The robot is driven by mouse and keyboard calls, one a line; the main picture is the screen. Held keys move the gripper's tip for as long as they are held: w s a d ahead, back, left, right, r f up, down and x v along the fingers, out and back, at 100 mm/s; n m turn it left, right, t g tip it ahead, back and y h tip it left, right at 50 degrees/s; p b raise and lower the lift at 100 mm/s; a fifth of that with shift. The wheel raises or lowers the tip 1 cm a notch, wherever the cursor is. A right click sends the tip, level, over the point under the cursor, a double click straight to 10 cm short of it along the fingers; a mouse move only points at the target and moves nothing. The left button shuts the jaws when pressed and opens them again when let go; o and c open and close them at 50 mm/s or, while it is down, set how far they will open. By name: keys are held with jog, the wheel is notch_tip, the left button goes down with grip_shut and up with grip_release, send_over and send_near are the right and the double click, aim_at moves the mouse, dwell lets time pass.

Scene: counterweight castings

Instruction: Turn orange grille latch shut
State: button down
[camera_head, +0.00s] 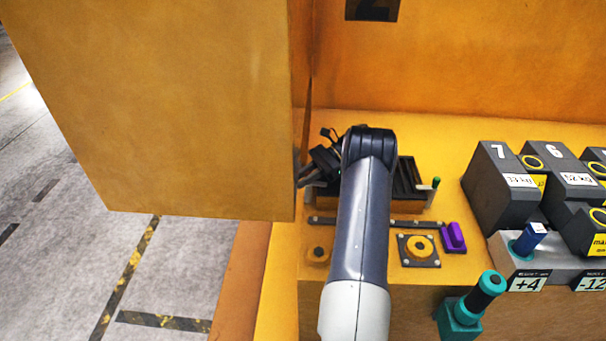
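A dark slatted grille (408,180) sits on the yellow deck, partly hidden behind my arm. No orange latch can be clearly made out on it; a small green-tipped peg (435,184) stands at its right end. An orange-yellow round piece (420,246) sits on a dark square plate in front of the grille, and I cannot tell if it is the latch. My gripper (309,174) is near the grille's left end, close to the yellow panel's edge. It is dark, small and partly hidden by my arm, so its fingers and any contact are unclear.
A large yellow panel (170,110) stands close at the left. A purple block (454,238) lies right of the round piece. Dark numbered castings (500,190) and a teal handle (470,308) stand at the right. A smaller round fitting (318,253) lies left of my arm.

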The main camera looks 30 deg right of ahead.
jog(key=shift+s+n+g+p, duration=0.1)
jog(key=shift+n+g+p, duration=0.35)
jog(key=shift+n+g, duration=0.3)
jog(key=c, duration=1.3)
grip_release()
